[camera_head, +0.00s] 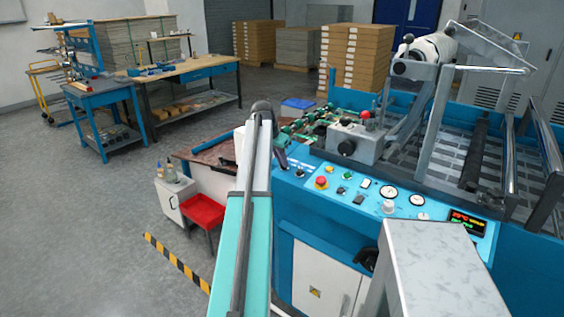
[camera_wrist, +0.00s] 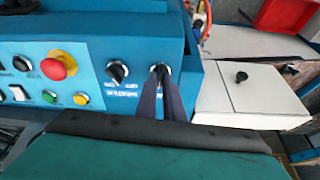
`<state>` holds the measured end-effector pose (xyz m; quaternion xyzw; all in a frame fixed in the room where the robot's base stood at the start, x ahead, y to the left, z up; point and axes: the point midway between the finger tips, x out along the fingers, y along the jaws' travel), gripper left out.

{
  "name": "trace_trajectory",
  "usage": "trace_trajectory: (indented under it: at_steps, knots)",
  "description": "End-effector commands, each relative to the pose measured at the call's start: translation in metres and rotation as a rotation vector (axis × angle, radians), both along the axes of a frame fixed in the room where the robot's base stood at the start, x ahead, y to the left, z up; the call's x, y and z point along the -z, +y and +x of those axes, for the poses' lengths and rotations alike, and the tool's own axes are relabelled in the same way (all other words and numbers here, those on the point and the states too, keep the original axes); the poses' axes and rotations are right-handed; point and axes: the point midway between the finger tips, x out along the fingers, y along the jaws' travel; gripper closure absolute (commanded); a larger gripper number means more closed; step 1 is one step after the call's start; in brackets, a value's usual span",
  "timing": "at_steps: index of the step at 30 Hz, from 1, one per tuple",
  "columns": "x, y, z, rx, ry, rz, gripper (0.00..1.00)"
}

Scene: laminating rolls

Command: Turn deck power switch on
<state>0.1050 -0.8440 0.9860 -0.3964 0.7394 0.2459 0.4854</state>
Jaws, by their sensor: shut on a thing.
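My gripper (camera_wrist: 160,82) has its two dark fingers close together on a black rotary switch (camera_wrist: 159,70) at the end of the blue control panel (camera_wrist: 100,35). The fingers cover much of this switch, and its pointer angle cannot be read. A second black rotary switch (camera_wrist: 117,72) sits beside it, clear of the fingers; the small white labels under both are not legible. In the head view my gripper (camera_head: 281,158) is at the panel's left end, and the second switch (camera_head: 299,172) shows just right of it.
A red emergency button (camera_wrist: 58,66) and green and yellow buttons lie along the panel. A lit display (camera_head: 467,222) is at its right end. A white cabinet (camera_wrist: 255,95) and red tray (camera_head: 203,212) stand beside the machine. Open floor lies left.

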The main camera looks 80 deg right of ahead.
Motion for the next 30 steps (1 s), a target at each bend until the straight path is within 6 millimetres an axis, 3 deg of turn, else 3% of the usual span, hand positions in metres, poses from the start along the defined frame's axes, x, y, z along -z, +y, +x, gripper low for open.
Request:
trace_trajectory:
  at_steps: [15, 30]
  knots:
    - [-0.0005, -0.0044, -0.0001, 0.359, -0.071, -0.047, 1.0]
    - [-0.0007, -0.0037, -0.0014, 0.435, -0.085, -0.054, 1.0]
